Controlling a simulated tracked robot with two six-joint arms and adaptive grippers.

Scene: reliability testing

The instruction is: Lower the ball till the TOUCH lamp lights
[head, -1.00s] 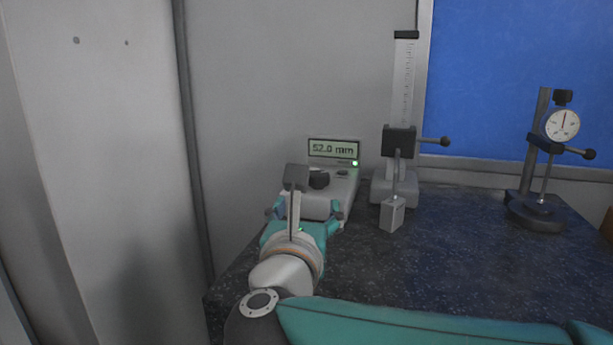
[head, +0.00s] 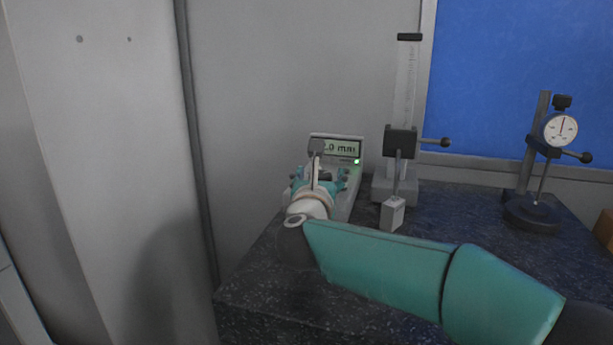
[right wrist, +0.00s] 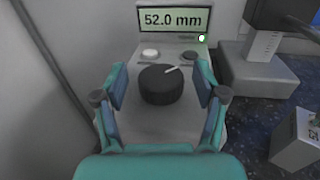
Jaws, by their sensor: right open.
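The grey control box stands at the bench's back left, its display (right wrist: 173,19) reading 52.0 mm. A small lamp (right wrist: 201,38) below the display is lit, green in the head view (head: 356,161); its label is too small to read. My right gripper (right wrist: 161,78) is open, its fingers either side of the black knob (right wrist: 165,85), with gaps showing. It also shows over the box in the head view (head: 319,183). Right of the box, a black carriage (head: 400,141) sits on a scaled column, its thin rod reaching down towards a grey block (head: 392,214). I cannot make out the ball. My left gripper is out of view.
A white button (right wrist: 150,54) and a dark button (right wrist: 189,56) sit behind the knob. The column's base (right wrist: 258,77) stands close to the box's right. A dial gauge stand (head: 535,212) is at the bench's right. The speckled bench (head: 455,225) is clear between the stands.

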